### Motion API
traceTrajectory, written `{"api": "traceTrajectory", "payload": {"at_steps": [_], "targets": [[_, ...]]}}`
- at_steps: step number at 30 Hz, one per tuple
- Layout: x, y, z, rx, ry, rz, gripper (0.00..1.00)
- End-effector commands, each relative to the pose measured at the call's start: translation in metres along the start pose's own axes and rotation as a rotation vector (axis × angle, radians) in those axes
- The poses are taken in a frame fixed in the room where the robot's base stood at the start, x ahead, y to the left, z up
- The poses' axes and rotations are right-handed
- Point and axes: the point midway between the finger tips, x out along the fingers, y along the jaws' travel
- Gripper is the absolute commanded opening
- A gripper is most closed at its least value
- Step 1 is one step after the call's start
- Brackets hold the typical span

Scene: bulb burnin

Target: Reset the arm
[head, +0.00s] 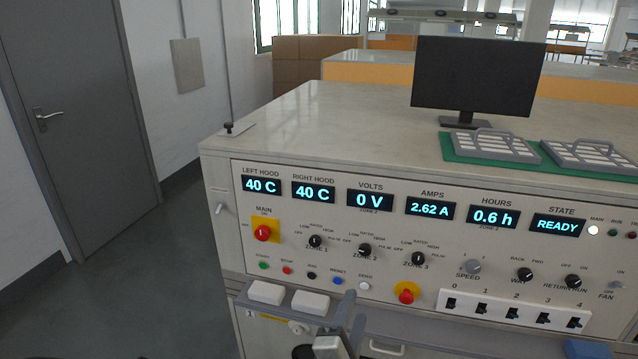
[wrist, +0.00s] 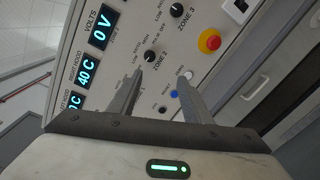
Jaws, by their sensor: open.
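My gripper (head: 350,312) is at the bottom middle of the head view, in front of the lower part of the control panel (head: 330,272). In the wrist view my gripper (wrist: 162,85) has its two fingers apart with nothing between them. The fingers point at the panel near the blue reset button (wrist: 173,94) and the white zero button (wrist: 189,75). In the head view the blue button (head: 337,281) and white button (head: 363,286) show just above the gripper. I cannot tell whether the fingers touch the panel.
The displays read 40 C, 40 C, 0 V, 2.62 A, 0.6 h and READY. A red knob on yellow (head: 406,293) sits right of my gripper. Two white blocks (head: 288,296) rest on a ledge to its left. A monitor (head: 476,78) stands on the bench top. Open floor lies at left.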

Motion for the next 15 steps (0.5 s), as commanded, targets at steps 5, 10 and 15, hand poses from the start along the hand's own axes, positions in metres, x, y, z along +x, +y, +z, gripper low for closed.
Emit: {"api": "traceTrajectory", "payload": {"at_steps": [5, 10, 15], "targets": [[-0.004, -0.052, -0.011, 0.325, -0.02, -0.362, 0.45], [-0.03, -0.068, -0.042, 0.715, -0.027, -0.743, 0.45], [-0.054, -0.028, -0.061, 1.042, -0.007, -1.026, 0.45]]}}
